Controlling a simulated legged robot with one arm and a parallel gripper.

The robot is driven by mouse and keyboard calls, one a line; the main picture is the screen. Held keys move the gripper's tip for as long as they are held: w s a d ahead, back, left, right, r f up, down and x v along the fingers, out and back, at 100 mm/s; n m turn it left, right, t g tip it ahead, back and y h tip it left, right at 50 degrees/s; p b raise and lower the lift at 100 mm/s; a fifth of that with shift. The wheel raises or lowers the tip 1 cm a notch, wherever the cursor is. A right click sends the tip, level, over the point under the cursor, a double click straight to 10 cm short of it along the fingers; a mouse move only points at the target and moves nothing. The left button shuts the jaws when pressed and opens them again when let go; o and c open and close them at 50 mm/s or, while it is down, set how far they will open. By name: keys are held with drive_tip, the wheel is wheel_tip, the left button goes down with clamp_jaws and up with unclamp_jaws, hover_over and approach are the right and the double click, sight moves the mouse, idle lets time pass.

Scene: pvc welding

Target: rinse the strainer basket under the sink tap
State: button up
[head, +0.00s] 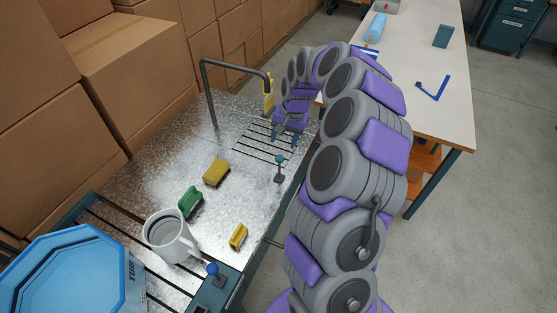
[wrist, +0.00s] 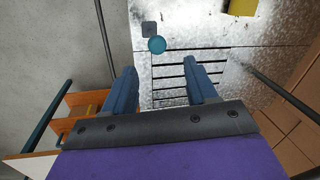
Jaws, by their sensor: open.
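I cannot make out a strainer basket in either view. The sink tap (head: 207,95) is a dark grey bent pipe rising from the speckled metal sink top (head: 140,165), left of my arm. A dark pipe that looks like it also shows at the right of the wrist view (wrist: 285,92). My gripper (head: 286,136) points down over the slotted drain part of the sink top. In the wrist view my gripper (wrist: 163,68) is open, with only slots and metal between its blue fingers. A lever with a blue knob (head: 280,159) stands close by, also in the wrist view (wrist: 157,45).
A blue octagonal container (head: 75,275) is at lower left. Cardboard boxes (head: 130,70) border the left. A white table (head: 430,75) stands right.

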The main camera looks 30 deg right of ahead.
sight(281, 156)
drive_tip(key=f, duration=0.3)
drive_tip(key=w+f+b, duration=0.1)
drive_tip(key=f, duration=0.5)
drive_tip(key=shift+w+f+b, duration=0.15)
drive_tip(key=shift+f+b, duration=0.15)
drive_tip(key=shift+b, duration=0.1)
drive_tip(key=shift+a+f, duration=0.1)
drive_tip(key=shift+f, duration=0.25)
drive_tip(key=shift+w+a+f, duration=0.1)
drive_tip(key=shift+a+f, duration=0.25)
drive_tip(key=shift+a, duration=0.2)
drive_tip(key=shift+d, duration=0.45)
drive_tip(key=c, duration=0.4)
drive_tip(key=shift+a, duration=0.25)
clamp_jaws()
